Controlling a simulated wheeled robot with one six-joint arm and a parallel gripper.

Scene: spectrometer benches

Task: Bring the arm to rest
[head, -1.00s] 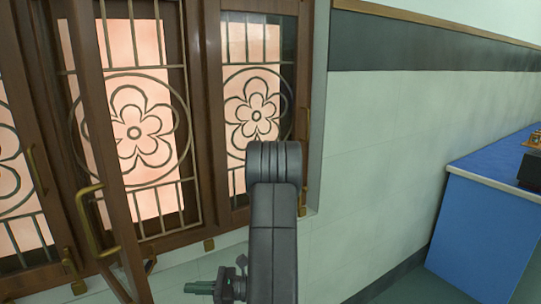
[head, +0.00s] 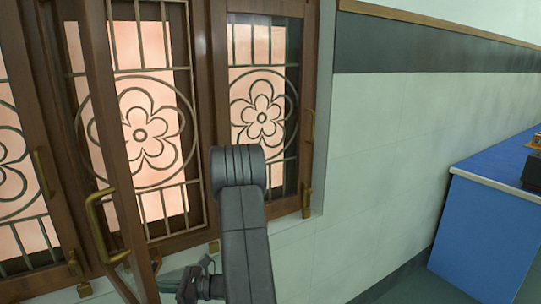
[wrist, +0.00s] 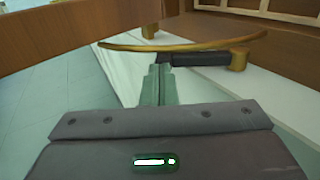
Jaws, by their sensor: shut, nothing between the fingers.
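My arm stands in the lower middle of the head view, bent at a dark grey joint, in front of the window. My gripper (wrist: 156,74) shows in the wrist view with its two greenish fingers together and nothing between them. In the head view only part of the gripper body shows at the bottom edge, and the fingertips are hard to make out. In the wrist view a curved brass handle (wrist: 185,47) and a dark bar (wrist: 200,59) lie just beyond the fingertips; I cannot tell whether they touch.
A wooden window (head: 205,130) with flower grilles fills the left, one sash (head: 112,150) standing open towards me with a brass handle (head: 100,225). A blue bench (head: 485,230) stands at the right. The tiled wall (head: 385,150) between is bare.

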